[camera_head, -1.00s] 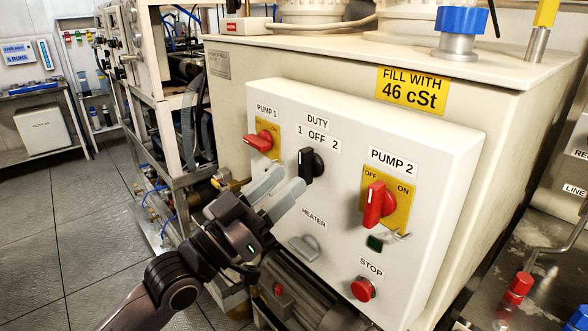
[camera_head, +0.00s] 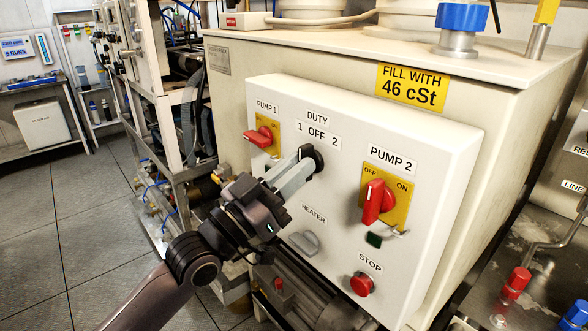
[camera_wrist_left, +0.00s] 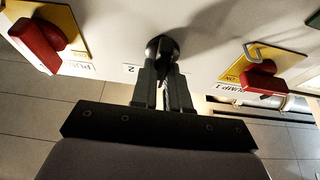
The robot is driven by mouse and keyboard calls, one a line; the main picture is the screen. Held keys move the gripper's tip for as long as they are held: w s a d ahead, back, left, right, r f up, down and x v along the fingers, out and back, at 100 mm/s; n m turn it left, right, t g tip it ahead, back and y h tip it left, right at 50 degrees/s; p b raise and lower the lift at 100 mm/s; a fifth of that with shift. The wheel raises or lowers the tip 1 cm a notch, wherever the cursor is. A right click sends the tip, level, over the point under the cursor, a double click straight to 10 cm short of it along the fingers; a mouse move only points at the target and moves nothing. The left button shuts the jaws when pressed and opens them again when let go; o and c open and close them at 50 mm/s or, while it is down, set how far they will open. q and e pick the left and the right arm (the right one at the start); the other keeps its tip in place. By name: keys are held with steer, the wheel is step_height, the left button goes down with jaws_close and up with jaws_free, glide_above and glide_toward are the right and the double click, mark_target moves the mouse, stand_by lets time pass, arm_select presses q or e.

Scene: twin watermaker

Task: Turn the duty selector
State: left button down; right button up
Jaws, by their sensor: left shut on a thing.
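The duty selector (camera_head: 315,157) is a black round knob on the white panel (camera_head: 340,240), under the labels DUTY and 1 OFF 2. My left gripper (camera_head: 296,174) reaches it from the lower left with its pale fingers closed on the knob's grip, which they mostly hide. In the left wrist view, the two fingers (camera_wrist_left: 162,88) meet at the black selector (camera_wrist_left: 161,47), whose round base shows beyond the tips. Which position the selector points to cannot be told. My right gripper is not in view.
The red PUMP 1 switch (camera_head: 258,137) is close on the left. The red PUMP 2 switch (camera_head: 374,201) is on the right. The grey HEATER switch (camera_head: 305,243) and red STOP button (camera_head: 362,286) sit lower. Open floor (camera_head: 60,230) lies left.

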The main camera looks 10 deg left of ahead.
arm_select(q)
steer(key=shift+m+g+h, duration=0.3)
steer(key=shift+m, duration=0.1)
steer(key=shift+m+g+h+p, duration=0.15)
steer(key=shift+m+g+h, duration=0.5)
steer(key=shift+m, duration=1.3)
steer(key=shift+m+g+h+p, duration=0.1)
steer(key=shift+m+g+h, duration=0.25)
steer(key=shift+m+g, duration=1.05)
steer(key=shift+m+g+h+p, duration=0.2)
steer(key=shift+m+h, duration=0.3)
steer(key=shift+m, duration=1.95)
steer(key=shift+g, duration=0.25)
steer(key=c, duration=1.1)
jaws_free()
